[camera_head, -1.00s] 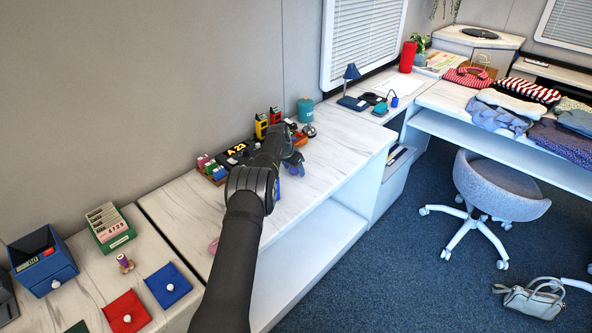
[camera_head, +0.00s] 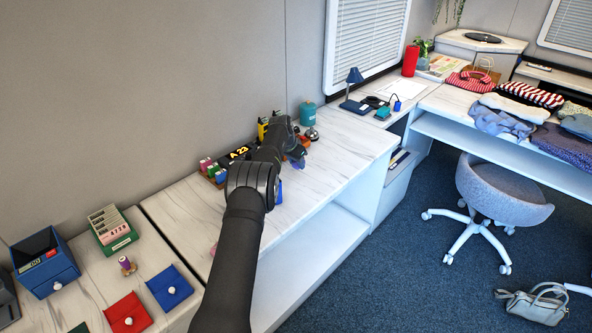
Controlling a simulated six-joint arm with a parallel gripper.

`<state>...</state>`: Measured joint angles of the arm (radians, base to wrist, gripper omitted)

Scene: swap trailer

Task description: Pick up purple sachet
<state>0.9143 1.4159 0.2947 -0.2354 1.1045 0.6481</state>
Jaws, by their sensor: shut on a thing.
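My arm reaches over the marble-topped counter, and my gripper (camera_head: 294,151) is at its far end, above the counter's back part. A small purple item, seemingly the purple sachet (camera_head: 298,163), shows just below the gripper. My gripper is shut on it. How far the sachet is above the counter is hard to tell.
Around my wrist stand a black "A 23" display (camera_head: 238,152), small coloured boxes (camera_head: 211,170) and a teal canister (camera_head: 307,113). A blue item (camera_head: 279,192) lies partly behind my arm. The counter's right part is clear.

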